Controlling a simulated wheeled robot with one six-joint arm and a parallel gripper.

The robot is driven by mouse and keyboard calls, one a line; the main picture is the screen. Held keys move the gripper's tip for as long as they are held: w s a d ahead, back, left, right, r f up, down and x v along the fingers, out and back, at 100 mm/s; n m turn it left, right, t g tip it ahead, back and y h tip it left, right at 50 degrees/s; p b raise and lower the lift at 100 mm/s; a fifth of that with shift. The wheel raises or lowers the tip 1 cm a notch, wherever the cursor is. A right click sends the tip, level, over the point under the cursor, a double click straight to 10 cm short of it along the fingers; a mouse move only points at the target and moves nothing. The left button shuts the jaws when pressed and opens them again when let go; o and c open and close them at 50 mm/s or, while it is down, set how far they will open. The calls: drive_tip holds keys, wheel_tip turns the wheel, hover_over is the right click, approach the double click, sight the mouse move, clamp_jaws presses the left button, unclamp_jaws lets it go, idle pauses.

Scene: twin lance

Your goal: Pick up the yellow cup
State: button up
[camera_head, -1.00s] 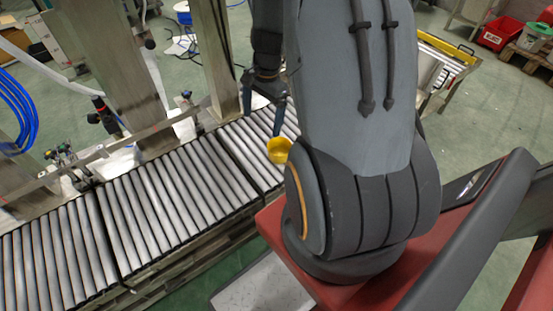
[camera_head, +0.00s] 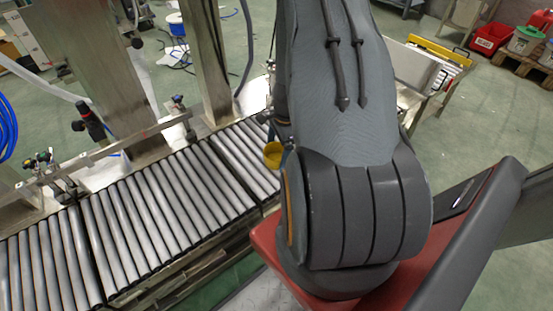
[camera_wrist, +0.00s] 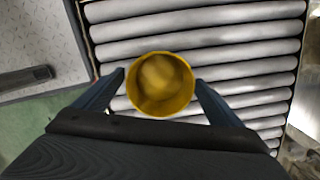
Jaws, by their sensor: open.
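The yellow cup (camera_wrist: 160,84) stands on the roller conveyor in the wrist view, its open top facing the camera. My gripper (camera_wrist: 160,80) is open, with one blue finger on the left and one on the right of the cup. The right fingertip looks very close to the cup's side; I cannot tell whether it touches. In the head view the cup (camera_head: 273,155) shows in part at the conveyor's near edge, beside my arm. My arm hides most of my gripper there.
The roller conveyor (camera_head: 150,220) runs from lower left to centre. A rail with fittings (camera_head: 130,145) and steel posts (camera_head: 205,60) stand along its far side.

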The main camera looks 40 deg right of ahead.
drive_tip(key=shift+f, duration=0.45)
drive_tip(key=shift+c, duration=0.2)
drive_tip(key=c, duration=1.1)
drive_tip(key=shift+r, duration=0.15)
